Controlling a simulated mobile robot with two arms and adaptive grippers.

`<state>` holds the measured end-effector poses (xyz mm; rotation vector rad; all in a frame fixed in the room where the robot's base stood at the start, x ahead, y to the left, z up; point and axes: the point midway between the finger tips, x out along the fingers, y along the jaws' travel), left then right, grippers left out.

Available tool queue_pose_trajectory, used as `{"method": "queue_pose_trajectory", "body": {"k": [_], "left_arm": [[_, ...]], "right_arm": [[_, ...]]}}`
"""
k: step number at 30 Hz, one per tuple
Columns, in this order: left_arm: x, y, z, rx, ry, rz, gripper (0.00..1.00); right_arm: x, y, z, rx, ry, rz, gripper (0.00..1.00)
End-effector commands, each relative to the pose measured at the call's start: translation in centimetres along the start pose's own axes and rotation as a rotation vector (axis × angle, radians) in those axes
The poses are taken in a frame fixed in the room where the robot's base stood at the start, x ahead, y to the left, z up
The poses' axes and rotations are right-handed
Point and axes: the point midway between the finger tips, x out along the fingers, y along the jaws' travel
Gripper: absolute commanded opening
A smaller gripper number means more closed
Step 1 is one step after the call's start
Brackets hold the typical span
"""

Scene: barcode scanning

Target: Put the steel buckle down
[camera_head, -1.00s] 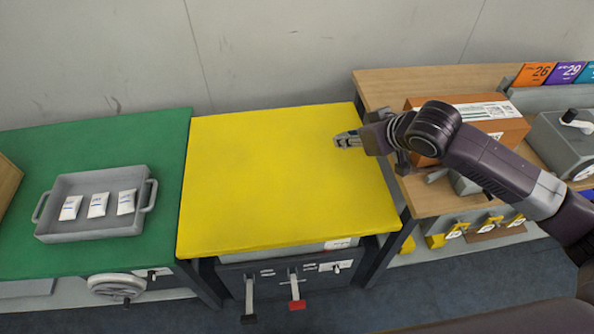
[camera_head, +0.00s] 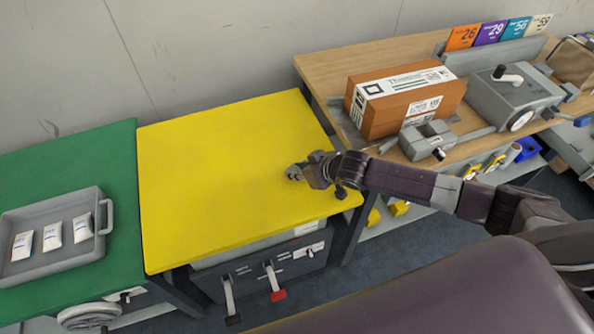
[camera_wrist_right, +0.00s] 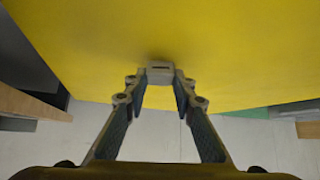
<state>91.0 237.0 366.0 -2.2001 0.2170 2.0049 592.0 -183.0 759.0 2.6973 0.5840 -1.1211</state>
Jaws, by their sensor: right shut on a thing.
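My right gripper (camera_head: 294,173) is over the front right part of the yellow tabletop (camera_head: 215,165). In the right wrist view its fingers are shut on a small grey steel buckle (camera_wrist_right: 160,75) with a dark slot, held at the fingertips. A faint shadow lies on the yellow surface just beyond the buckle. I cannot tell whether the buckle touches the tabletop. In the head view the buckle is too small to make out clearly from the fingertips. My left gripper is not in view.
The yellow tabletop is otherwise bare. A green table (camera_head: 95,165) on the left carries a grey tray (camera_head: 60,262) with three white packets. A wooden bench (camera_head: 325,68) on the right holds an orange-brown box (camera_head: 385,115) and a grey device with a crank (camera_head: 510,100).

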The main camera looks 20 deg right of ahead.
Motion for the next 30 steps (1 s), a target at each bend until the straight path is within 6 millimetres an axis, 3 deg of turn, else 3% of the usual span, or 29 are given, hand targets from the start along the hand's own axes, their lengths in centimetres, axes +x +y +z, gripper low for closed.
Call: {"method": "queue_pose_trajectory", "body": {"k": [14,15,19,30], "left_arm": [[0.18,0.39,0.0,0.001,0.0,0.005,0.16],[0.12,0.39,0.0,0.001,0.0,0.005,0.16],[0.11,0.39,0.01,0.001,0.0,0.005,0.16],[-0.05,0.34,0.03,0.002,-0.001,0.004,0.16]], "right_arm": [[0.84,-0.05,0.79,0.0,0.001,-0.001,0.0],[0.79,-0.03,0.73,0.0,0.002,0.0,0.27],[0.77,-0.03,0.72,0.0,0.001,0.0,0.41],[0.33,0.02,0.44,-0.001,0.002,0.0,0.41]]}}
